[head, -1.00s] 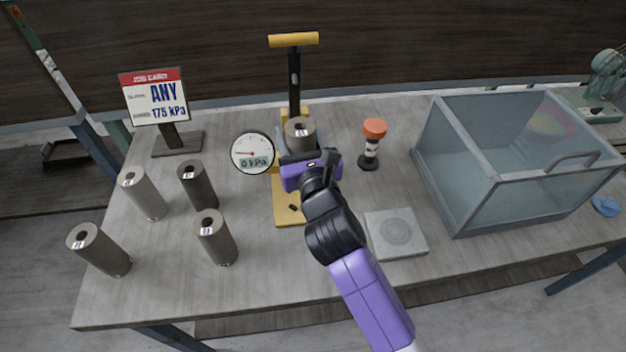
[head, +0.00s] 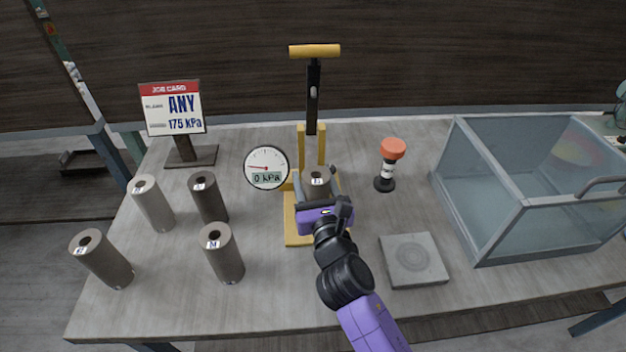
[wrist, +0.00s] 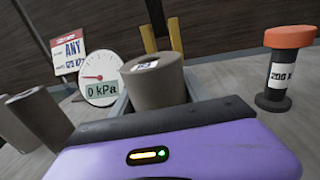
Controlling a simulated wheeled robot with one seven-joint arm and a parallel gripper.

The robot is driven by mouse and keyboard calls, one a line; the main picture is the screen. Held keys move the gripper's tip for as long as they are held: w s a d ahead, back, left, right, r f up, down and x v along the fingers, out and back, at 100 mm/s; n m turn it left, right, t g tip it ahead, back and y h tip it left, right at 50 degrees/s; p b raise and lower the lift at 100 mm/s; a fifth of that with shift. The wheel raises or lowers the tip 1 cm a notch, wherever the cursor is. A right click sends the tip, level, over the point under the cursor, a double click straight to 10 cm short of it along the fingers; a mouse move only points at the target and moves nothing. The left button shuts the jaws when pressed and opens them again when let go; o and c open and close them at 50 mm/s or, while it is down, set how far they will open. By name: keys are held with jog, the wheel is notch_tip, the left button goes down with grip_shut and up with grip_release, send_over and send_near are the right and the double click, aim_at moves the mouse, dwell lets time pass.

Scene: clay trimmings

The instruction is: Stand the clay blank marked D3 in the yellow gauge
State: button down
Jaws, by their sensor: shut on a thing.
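The yellow gauge (head: 302,228) stands mid-table with an upright lever, a yellow T-handle (head: 314,51) and a round dial (head: 266,168) reading 0 kPa. My gripper (head: 318,192) is shut on a grey-brown clay blank (head: 317,178), held upright over the gauge's base between its posts and my wrist. The blank's top label is too small to read surely. It also shows in the wrist view (wrist: 156,88), between the jaws. Its foot is hidden by my gripper, so I cannot tell whether it touches the base.
Several other blanks stand at left: a pale one (head: 152,203), a dark one (head: 209,198), and two in front (head: 103,260) (head: 223,254). A job card (head: 172,108) reads ANY, 175 kPa. Right of the gauge are an orange-topped post (head: 387,170), a grey plate (head: 414,278) and a glass-sided box (head: 480,247).

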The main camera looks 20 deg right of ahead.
jog(key=c, duration=0.8)
grip_release()
jog(key=shift+f, duration=0.15)
jog(key=shift+r, duration=0.25)
jog(key=s, duration=0.4)
jog(key=s+a+b, duration=0.1)
jog(key=s, duration=0.3)
jog(key=s+a, duration=0.1)
jog(key=s, duration=0.3)
jog(key=shift+a+f, duration=0.1)
jog(key=shift+w, duration=0.1)
